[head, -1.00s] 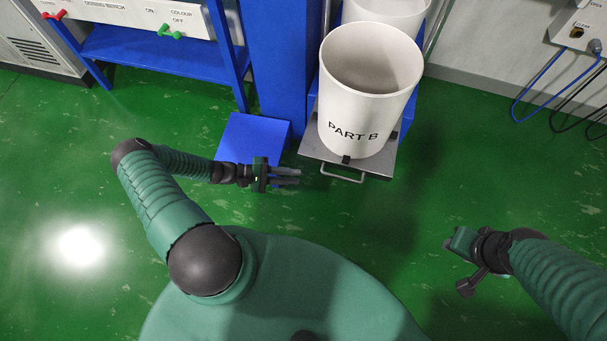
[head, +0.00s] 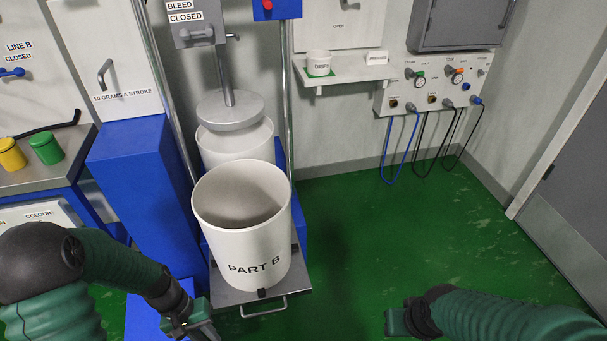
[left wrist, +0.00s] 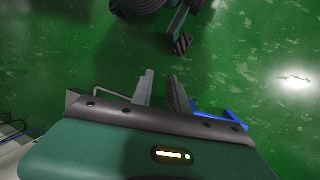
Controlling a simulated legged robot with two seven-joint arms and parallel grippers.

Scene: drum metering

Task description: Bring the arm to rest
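My left gripper (head: 205,332) is low in the head view, at the left of the drum tray and partly cut off by the bottom edge. In the left wrist view its two fingers (left wrist: 160,92) stand apart with only green floor between them, so it is open and empty. My right gripper (head: 398,322) is at the bottom of the head view, right of the tray. Its fingers are not clear there. Both grippers are apart from the white PART B drum (head: 242,226), which stands upright and open on the grey tray (head: 228,293).
A second white drum (head: 228,146) stands behind, under a round grey plate (head: 231,110). A blue cabinet (head: 143,185) and a bench with yellow (head: 10,154) and green (head: 46,147) pots are at left. Cables hang from a wall panel (head: 440,92). Floor at right is clear.

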